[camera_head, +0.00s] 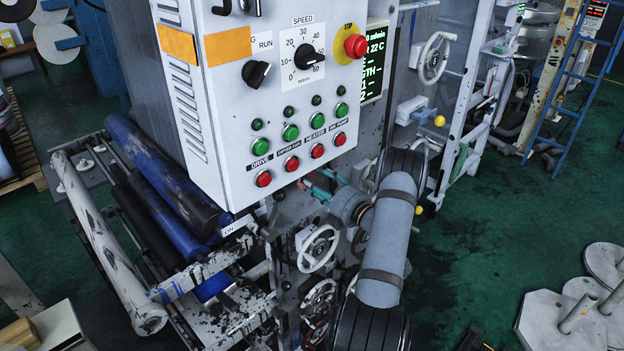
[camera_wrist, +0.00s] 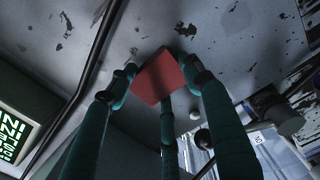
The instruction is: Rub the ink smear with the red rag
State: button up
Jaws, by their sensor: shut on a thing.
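The red rag (camera_wrist: 158,76) is pinched between the teal fingers of my gripper (camera_wrist: 162,82) in the wrist view. I cannot tell which mark, if any, is the ink smear.
The control box (camera_head: 225,120) with buttons and a speed dial hangs just left of my gripper. Handwheels (camera_head: 318,248) stick out below it. Blue rollers (camera_head: 160,175) and a pale, stained roller (camera_head: 105,245) lie at left.

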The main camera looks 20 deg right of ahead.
jog(key=shift+v, duration=2.95)
jog(key=shift+d, duration=0.15)
jog(key=shift+v, duration=1.45)
